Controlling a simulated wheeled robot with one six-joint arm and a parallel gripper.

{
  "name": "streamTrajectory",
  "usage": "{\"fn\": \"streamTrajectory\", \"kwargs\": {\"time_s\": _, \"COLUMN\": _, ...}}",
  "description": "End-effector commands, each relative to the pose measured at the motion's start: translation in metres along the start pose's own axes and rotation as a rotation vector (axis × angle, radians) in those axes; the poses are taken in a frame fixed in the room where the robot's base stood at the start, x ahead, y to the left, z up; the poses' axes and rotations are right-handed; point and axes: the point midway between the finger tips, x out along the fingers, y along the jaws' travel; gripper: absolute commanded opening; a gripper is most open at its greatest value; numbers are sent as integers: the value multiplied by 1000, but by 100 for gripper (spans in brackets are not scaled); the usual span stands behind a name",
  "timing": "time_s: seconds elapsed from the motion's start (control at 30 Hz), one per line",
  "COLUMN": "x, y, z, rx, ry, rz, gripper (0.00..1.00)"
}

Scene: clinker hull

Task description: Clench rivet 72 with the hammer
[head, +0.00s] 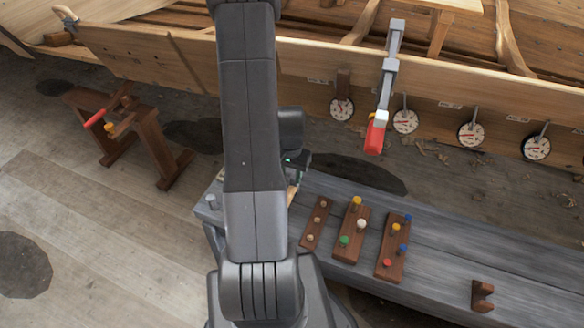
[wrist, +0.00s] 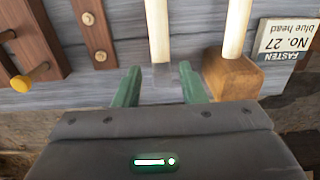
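A mallet with a wooden head (wrist: 232,77) lies beside the right finger. In the head view my arm hides most of the gripper and the hammer. I cannot make out rivet 72 on the hull planking (head: 170,75).
A card (wrist: 285,40) reading "Fasten No. 27 blue head" lies near the mallet. Racks of coloured pegs (head: 392,247) stand on the bench (head: 450,235). A red-ended clamp (head: 375,138) and several dials (head: 405,121) hang on the hull. A wooden trestle (head: 157,145) stands left.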

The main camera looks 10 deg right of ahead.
Motion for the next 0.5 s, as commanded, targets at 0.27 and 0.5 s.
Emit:
{"fn": "streamTrajectory", "kwargs": {"time_s": 0.27, "x": 14, "y": 0, "z": 0, "rx": 2, "ry": -1, "rz": 0, "gripper": 37}}
{"fn": "streamTrajectory", "kwargs": {"time_s": 0.5, "x": 40, "y": 0, "z": 0, "rx": 1, "ry": -1, "rz": 1, "gripper": 37}}
